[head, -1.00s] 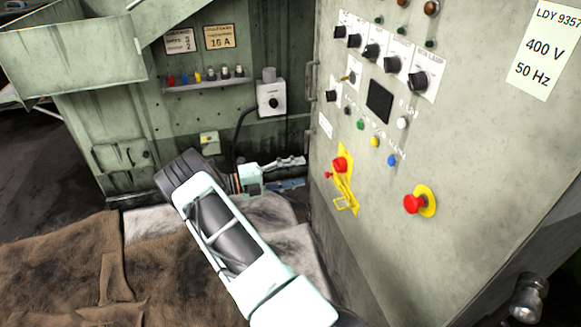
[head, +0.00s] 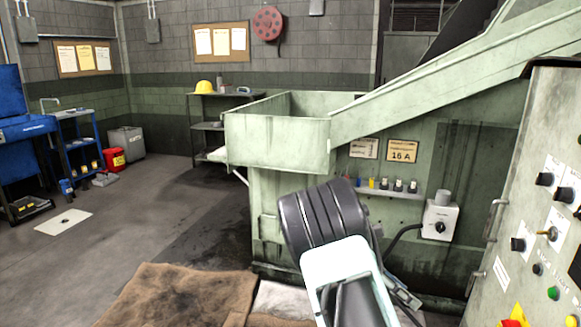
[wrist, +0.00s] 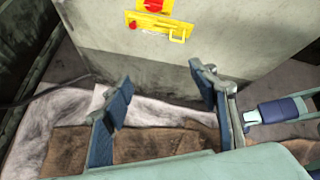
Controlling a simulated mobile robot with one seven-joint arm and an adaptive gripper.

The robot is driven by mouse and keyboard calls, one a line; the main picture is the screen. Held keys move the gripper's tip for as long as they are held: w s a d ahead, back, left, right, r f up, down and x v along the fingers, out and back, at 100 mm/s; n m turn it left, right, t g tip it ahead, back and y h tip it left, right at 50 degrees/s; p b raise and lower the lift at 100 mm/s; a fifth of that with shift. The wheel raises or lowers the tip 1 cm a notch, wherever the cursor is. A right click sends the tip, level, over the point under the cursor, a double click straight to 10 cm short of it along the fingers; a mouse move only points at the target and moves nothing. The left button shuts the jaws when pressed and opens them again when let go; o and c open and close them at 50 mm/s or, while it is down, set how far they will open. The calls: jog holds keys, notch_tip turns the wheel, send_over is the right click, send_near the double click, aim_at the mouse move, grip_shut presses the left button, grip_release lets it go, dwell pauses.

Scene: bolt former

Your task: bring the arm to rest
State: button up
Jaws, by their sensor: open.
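My arm (head: 345,275) reaches up from the bottom of the head view, its dark joint in front of the green machine. My gripper (wrist: 161,75) shows in the wrist view with its two blue-padded fingers wide apart and nothing between them. Behind the fingers are the grey cabinet's lower face and a yellow bracket (wrist: 158,26) with a red button. In the head view the gripper is mostly hidden behind my arm.
The grey control cabinet (head: 540,190) stands close on the right. The green machine (head: 285,215) with its chute is ahead. Brown cloth or matting (head: 185,295) lies at the bottom. Open floor (head: 130,215) is at the left, before a blue workbench (head: 28,130).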

jog(key=s+a+r+m+t+y+p, duration=0.15)
jog(key=s+a+r+m+y, duration=0.3)
jog(key=a, duration=0.55)
jog(key=s+a+r+m+t+y, duration=0.2)
jog(key=a+r+m+y, duration=0.2)
jog(key=a+r+m, duration=0.45)
jog(key=s+a+r+m+t+y+p, duration=0.1)
jog(key=s+a+r+m+t+y, duration=0.2)
jog(key=a, duration=0.8)
jog(key=s+d+f+m+t+h+b, duration=0.1)
jog(key=s+d+f+m+t+b, duration=0.25)
jog(key=s+d, duration=1.15)
notch_tip(320, 180, up, 27)
jog(key=g+p, duration=0.1)
jog(key=p, duration=2.5)
jog(key=shift+s+d+r, duration=0.15)
jog(key=shift+s+d, duration=0.1)
jog(key=shift+s, duration=0.1)
jog(key=shift+m, duration=0.25)
